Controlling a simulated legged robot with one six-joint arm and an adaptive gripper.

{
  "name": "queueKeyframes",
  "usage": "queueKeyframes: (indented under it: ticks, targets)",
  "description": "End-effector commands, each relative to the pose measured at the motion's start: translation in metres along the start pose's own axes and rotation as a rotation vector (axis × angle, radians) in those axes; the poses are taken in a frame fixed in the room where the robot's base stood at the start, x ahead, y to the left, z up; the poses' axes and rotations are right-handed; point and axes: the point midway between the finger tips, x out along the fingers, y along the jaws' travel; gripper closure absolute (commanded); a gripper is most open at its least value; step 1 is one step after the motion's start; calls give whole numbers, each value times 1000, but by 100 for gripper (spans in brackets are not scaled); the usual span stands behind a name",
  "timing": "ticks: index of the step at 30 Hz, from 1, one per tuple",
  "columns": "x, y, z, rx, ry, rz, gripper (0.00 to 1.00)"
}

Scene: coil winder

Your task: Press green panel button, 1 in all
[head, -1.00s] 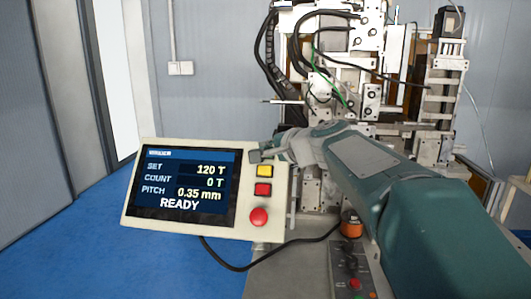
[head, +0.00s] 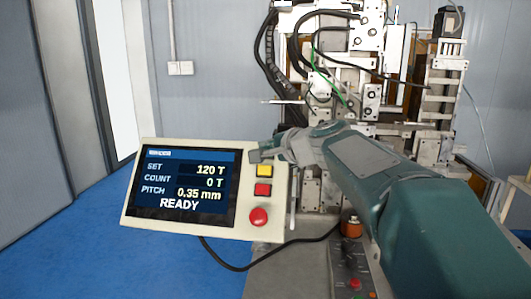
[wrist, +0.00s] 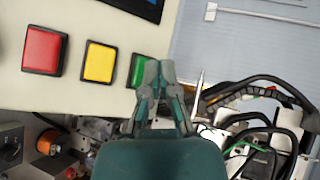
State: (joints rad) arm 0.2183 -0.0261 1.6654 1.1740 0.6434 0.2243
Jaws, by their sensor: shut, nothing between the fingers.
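The green button (wrist: 136,69) sits on the cream control panel (head: 277,213), in line with the yellow and red buttons. In the wrist view, the fingers of my gripper (wrist: 158,66) cover its right part. In the head view, the green button is hidden behind my gripper (head: 257,156), which is at the panel's upper right corner, above the yellow button. The fingers are shut and empty. I cannot tell whether the fingertips touch the button. The panel screen (head: 185,184) reads SET 120 T, COUNT 0 T, PITCH 0.35 mm, READY.
The yellow button (head: 264,171), red square button (head: 263,189) and round red button (head: 259,216) are below my gripper. The winding machine (head: 340,70) with cables stands behind the panel. A black cable (head: 235,268) hangs below. Blue floor (head: 80,250) is clear at left.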

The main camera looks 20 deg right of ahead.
Motion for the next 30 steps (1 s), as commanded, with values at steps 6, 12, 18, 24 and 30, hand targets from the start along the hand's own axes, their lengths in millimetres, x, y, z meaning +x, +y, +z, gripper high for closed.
queueKeyframes:
  ticks: [6, 12, 18, 24, 30]
  targets:
    - [3, 2, -4, 0, 0, 0, 100]
    - [4, 3, -5, -1, 0, 0, 100]
    - [4, 3, -5, 0, 0, 0, 100]
    - [6, 4, -6, 0, 0, 0, 100]
    - [7, 5, -7, 1, 0, 0, 100]
